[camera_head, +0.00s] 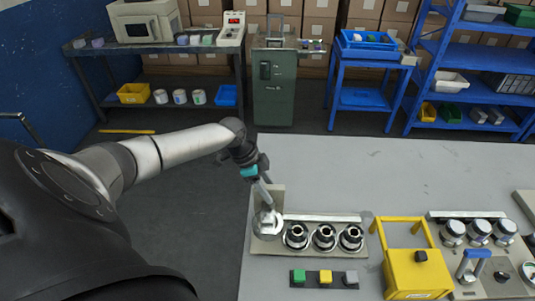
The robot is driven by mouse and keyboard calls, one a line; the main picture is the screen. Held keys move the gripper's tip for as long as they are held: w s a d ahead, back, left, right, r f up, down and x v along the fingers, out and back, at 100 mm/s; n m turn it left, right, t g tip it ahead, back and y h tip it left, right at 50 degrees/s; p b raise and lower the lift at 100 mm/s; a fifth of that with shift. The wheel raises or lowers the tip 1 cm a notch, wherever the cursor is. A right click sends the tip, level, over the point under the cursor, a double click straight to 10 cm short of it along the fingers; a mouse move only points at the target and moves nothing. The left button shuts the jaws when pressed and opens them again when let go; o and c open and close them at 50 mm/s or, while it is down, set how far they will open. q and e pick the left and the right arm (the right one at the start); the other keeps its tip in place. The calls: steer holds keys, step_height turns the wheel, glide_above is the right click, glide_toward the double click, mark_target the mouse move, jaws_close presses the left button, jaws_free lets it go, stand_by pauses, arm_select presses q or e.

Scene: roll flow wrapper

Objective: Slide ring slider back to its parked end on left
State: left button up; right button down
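The finger gap is too small to make out. My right gripper is not in view.
Green, yellow and grey blocks (325,277) lie in front of the fixture. A yellow box with an upright frame (417,272) stands to its right, then a panel with silver knobs (480,232). The bench behind the fixture (370,170) is clear.

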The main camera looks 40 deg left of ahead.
arm_select(q)
steer(key=shift+d, duration=0.1)
steer(key=shift+s+a+r, duration=0.1)
steer(key=shift+a+r, duration=0.1)
steer(key=shift+r, duration=0.35)
steer(key=v, duration=1.4)
steer(key=shift+p, duration=0.3)
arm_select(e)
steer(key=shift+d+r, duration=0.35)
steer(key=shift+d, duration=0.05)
